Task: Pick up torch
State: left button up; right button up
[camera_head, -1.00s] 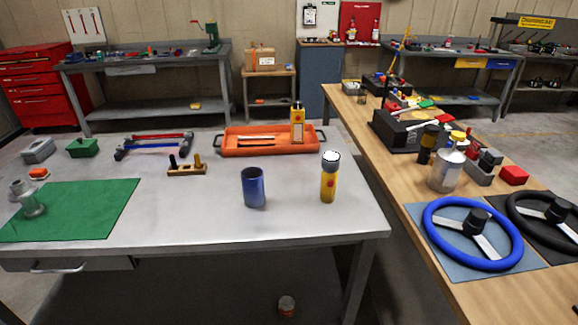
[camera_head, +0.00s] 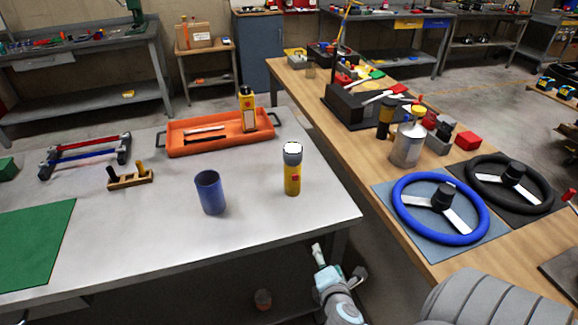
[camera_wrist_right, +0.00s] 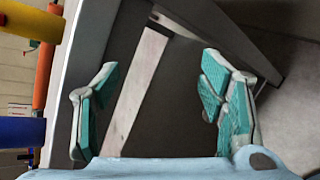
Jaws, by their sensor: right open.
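The torch (camera_head: 292,178) is yellow with a grey-and-white head and a red mark. It stands upright near the right front of the grey metal table (camera_head: 255,215), just right of a blue cup (camera_head: 210,193). My right gripper (camera_head: 338,263) is open and empty, beyond the table's front right corner and apart from the torch. In the right wrist view, the open fingers (camera_wrist_right: 160,80) have nothing between them. A yellow cylinder, likely the torch (camera_wrist_right: 28,22), is cut off at upper left. My left gripper is out of view.
An orange tray (camera_head: 215,146) holding a yellow container (camera_head: 247,108) lies behind the torch. The wooden bench (camera_head: 345,140) on the right bears a blue steering wheel (camera_head: 440,238) and a silver can (camera_head: 408,146). A floor gap separates the two tables.

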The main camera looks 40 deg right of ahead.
notch_tip(320, 180, up, 10)
jog(key=w+n+t+h, duration=0.1)
jog(key=w+n+t, duration=0.2)
jog(key=n, duration=0.2)
jog(key=n+t, duration=0.3)
jog(key=n, duration=0.6)
send_near(295, 181)
jog(key=shift+y, duration=0.4)
jog(key=x, duration=1.1)
jog(key=shift+s+d, duration=0.15)
jog(key=shift+d, duration=0.05)
jog(key=shift+r, duration=0.2)
jog(key=c, duration=1.4)
